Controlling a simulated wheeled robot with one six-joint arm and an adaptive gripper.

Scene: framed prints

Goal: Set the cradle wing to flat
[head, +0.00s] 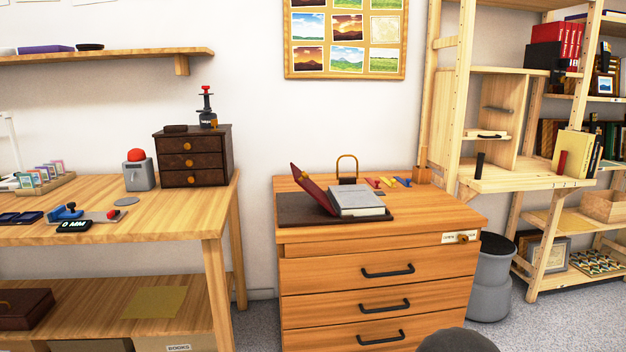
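On top of the orange wooden drawer chest lies a dark brown board (300,209). On it is what looks like the book cradle, with a dark red panel (313,189) raised and leaning up to the left. This panel seems to be the wing, or a book cover resting against it; I cannot tell which. A grey-white book block (356,201) lies to its right, nearly flat with a slight tilt. The panel's lower edge meets the block's left side. Any hinge or support behind the panel is hidden.
A brass-coloured arch (346,166) stands behind the book, and several small coloured pieces (388,182) lie to its right. The chest (428,214) has clear top at front right. A workbench (180,207) stands left, a grey bin (490,280) and shelving (530,186) right.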

